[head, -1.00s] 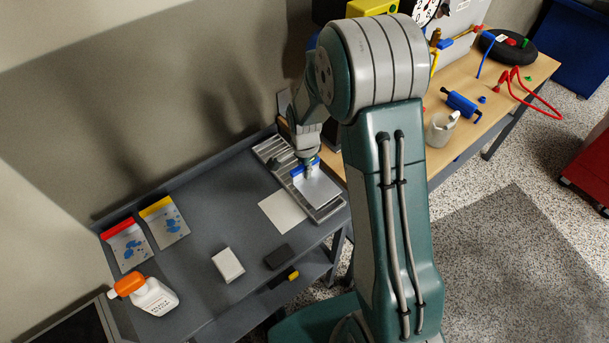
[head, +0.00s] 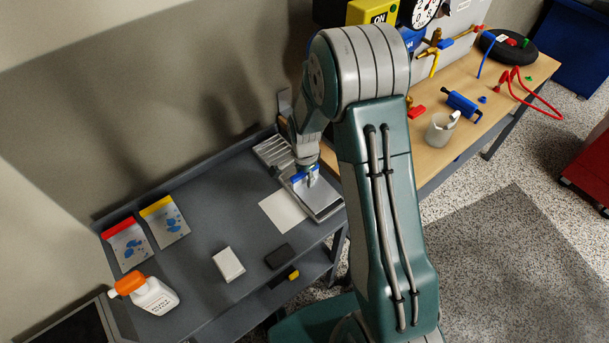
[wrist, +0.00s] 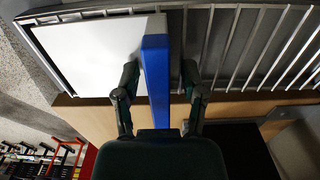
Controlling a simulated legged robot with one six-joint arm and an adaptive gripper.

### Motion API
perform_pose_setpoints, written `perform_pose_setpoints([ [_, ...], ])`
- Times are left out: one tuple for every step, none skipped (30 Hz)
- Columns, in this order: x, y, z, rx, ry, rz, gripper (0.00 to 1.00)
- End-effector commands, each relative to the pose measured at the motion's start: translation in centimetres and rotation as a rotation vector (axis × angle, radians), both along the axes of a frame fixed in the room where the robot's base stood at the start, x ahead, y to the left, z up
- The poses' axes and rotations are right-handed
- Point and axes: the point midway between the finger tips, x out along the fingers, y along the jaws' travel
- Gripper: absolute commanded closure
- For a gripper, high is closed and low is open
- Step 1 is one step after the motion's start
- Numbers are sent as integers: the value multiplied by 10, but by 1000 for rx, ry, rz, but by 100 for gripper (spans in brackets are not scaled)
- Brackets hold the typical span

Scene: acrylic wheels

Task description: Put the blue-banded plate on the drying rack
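The blue-banded plate shows in the wrist view as a pale panel (wrist: 95,52) with a blue band (wrist: 156,80) along one edge. In the head view the plate (head: 322,196) lies over the near right part of the drying rack (head: 272,152), its blue band toward the rack's middle. The rack's bare slats also show in the wrist view (wrist: 245,45). My gripper (wrist: 160,80) has a finger on each side of the blue band, with a visible gap on both sides. In the head view my gripper (head: 311,179) is just above the band.
Red-banded (head: 127,245) and yellow-banded (head: 165,220) plates with blue stains lie at left on the grey bench. A spray bottle (head: 150,296), white block (head: 228,264), dark block (head: 279,256) and pale sheet (head: 283,211) are also there. A wooden bench (head: 440,160) adjoins at right.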

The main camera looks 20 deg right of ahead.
Motion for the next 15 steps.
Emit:
perform_pose_setpoints([
  [0,0,0,0,0,0,46],
  [0,0,0,0,0,0,46],
  [0,0,1,0,0,0,46],
  [0,0,2,0,-1,0,46],
  [1,0,4,0,-2,0,46],
  [1,0,7,0,-2,0,46],
  [1,0,11,0,-2,0,46],
  [1,0,15,0,-3,0,46],
  [1,0,23,0,-5,0,46],
  [1,0,28,0,-4,0,46],
  [1,0,35,0,-5,0,46],
  [1,0,43,0,-5,0,46],
  [1,0,50,0,-6,0,46],
  [1,0,56,0,-5,0,46],
  [1,0,65,0,-6,0,46],
])
